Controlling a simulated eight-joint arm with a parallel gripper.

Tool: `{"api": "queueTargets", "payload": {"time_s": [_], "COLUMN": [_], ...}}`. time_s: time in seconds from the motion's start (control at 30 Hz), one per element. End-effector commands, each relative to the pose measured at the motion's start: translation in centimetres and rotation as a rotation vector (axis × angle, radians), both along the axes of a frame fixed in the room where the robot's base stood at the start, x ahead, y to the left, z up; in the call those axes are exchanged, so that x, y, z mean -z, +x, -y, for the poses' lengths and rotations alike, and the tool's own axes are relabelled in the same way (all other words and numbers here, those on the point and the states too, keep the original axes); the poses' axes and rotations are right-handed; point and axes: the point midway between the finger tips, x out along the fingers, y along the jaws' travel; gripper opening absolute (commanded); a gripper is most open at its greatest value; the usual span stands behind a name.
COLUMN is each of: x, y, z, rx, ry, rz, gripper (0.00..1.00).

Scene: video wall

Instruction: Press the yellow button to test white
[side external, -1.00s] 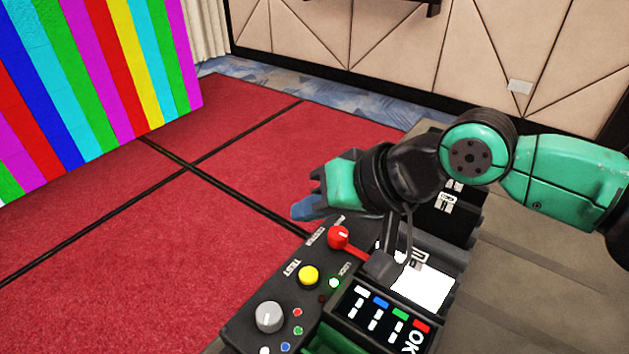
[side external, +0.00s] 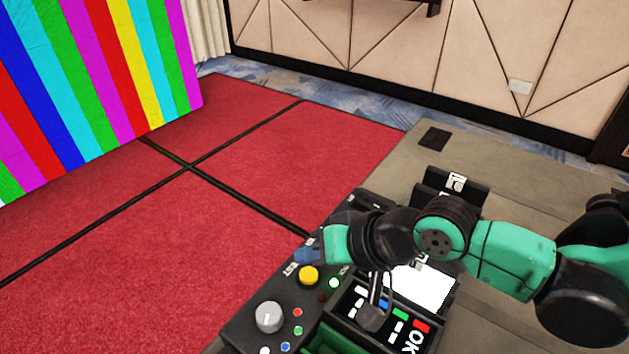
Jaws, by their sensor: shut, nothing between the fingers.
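The yellow button (side external: 309,275) sits on the dark control panel (side external: 240,334), beside the white "TEST" lettering. My gripper and wrist hide the red lever and the upper part of the panel. The video wall (side external: 95,75) at the upper left shows vertical stripes of several colours, not plain white.
A grey knob (side external: 269,317) and small red, green and blue buttons lie nearer on the panel. A lit green lamp (side external: 334,283) is right of the yellow button. Red carpet is clear at left.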

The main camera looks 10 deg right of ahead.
Motion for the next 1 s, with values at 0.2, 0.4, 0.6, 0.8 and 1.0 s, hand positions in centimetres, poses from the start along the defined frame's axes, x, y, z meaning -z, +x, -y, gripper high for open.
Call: {"api": "queueTargets", "payload": {"time_s": [0.2, 0.4, 0.6, 0.8, 1.0], "x": [1.11, 1.2, 1.18, 1.17, 1.17], "y": [-0.02, -0.04, -0.04, -0.03, -0.03], "z": [0.03, 0.04, 0.03, 0.03, 0.03], "rx": [0.0, 0.0, 0.0, 0.0, 0.0], "ry": [0.0, 0.0, 0.0, 0.0, 0.0], "rz": [0.0, 0.0, 0.0, 0.0, 0.0], "gripper": [0.0, 0.0, 0.0, 0.0, 0.0]}}
